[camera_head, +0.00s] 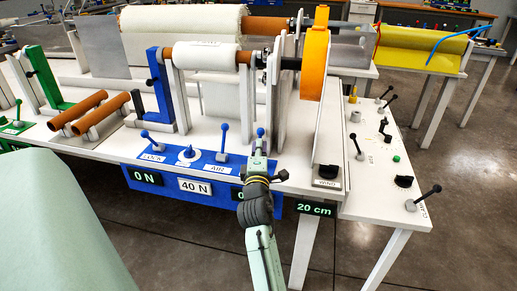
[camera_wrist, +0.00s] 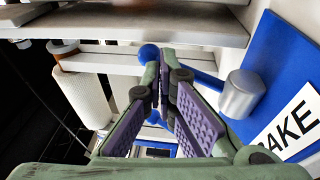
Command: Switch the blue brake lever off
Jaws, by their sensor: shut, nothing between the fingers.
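The blue brake lever (camera_wrist: 205,78) shows in the wrist view. Its rod runs from a round blue knob (camera_wrist: 149,52) on the left to a silver cylindrical base (camera_wrist: 242,93) on the right. The base is on a blue panel (camera_wrist: 262,55), beside a label partly reading "AKE" (camera_wrist: 293,124). My gripper (camera_wrist: 167,72) is shut and empty, with its fingertips right at the rod between knob and base; I cannot tell whether they touch it. In the head view my gripper (camera_head: 261,150) covers most of the lever, and only the blue knob (camera_head: 260,132) shows above it.
To the left on the same panel are the AIR lever (camera_head: 223,142), a dial (camera_head: 188,153) and the LOCK lever (camera_head: 150,142). Displays read 0 N (camera_head: 144,177) and 20 cm (camera_head: 316,209). An orange wheel (camera_head: 313,65) and white rolls (camera_head: 205,55) stand behind.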

